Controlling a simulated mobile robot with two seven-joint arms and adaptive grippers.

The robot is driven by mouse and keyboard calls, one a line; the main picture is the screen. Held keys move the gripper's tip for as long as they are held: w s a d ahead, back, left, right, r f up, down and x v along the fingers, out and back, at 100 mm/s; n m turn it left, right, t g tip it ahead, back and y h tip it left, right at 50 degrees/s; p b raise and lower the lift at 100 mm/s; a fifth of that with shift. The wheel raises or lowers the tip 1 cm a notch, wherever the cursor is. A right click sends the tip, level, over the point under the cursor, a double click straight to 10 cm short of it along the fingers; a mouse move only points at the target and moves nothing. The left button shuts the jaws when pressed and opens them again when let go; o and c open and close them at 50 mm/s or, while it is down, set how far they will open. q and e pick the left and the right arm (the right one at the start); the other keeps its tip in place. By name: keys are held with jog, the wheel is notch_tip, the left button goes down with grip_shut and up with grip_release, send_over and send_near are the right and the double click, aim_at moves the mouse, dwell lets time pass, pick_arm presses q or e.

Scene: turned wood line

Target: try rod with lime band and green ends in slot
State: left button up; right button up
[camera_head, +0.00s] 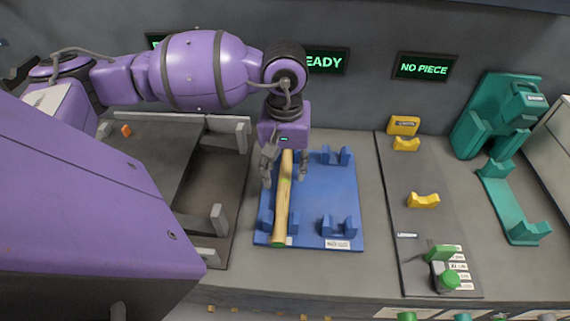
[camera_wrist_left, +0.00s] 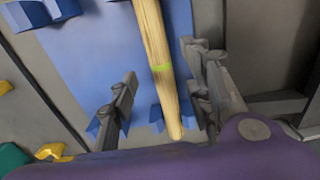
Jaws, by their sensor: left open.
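The long wooden rod (camera_head: 283,205) lies on the left pair of holders of the blue rack (camera_head: 310,200). Its near end shows green in the head view. The lime band shows on the rod (camera_wrist_left: 157,50) in the left wrist view. My left gripper (camera_head: 285,176) is open, with one finger on each side of the rod toward its far end. The gripper (camera_wrist_left: 160,88) also shows in the wrist view, with gaps between fingers and rod. My right gripper is not in view. I cannot tell which slot the task means.
The blue rack's right holders (camera_head: 340,226) are empty. To the right are a grey board with yellow rests (camera_head: 423,200) and green knobs (camera_head: 449,280), then a teal fixture (camera_head: 497,115). A dark tray (camera_head: 215,190) stands left. A sign (camera_head: 424,67) reads NO PIECE.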

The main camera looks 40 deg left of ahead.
pick_arm(q)
notch_tip(320, 180, up, 12)
dwell(0.4)
